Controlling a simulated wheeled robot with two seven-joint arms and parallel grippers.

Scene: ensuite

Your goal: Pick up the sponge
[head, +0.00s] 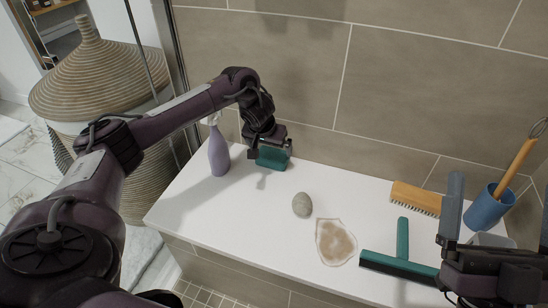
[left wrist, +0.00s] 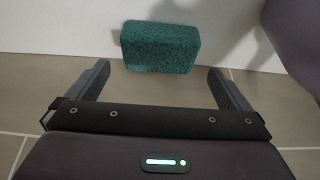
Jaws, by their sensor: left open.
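The teal sponge (head: 272,158) is a rough rectangular block on the white ledge, near the tiled wall. In the left wrist view the sponge (left wrist: 160,47) appears lined up with the gap between the fingers, around or just beyond the tips. My left gripper (head: 268,142) reaches down over it from above and partly hides it in the head view. In the left wrist view its fingers (left wrist: 160,77) are spread wide, with bare space between each finger and the sponge. My right gripper (head: 498,215) is at the right edge, with its fingers apart.
A purple spray bottle (head: 218,150) stands left of the sponge. A grey stone (head: 302,204), a stained patch (head: 335,242), a teal squeegee (head: 402,246), a wooden brush (head: 415,198) and a blue cup (head: 486,210) are to the right. A woven basket (head: 95,85) stands beyond the ledge.

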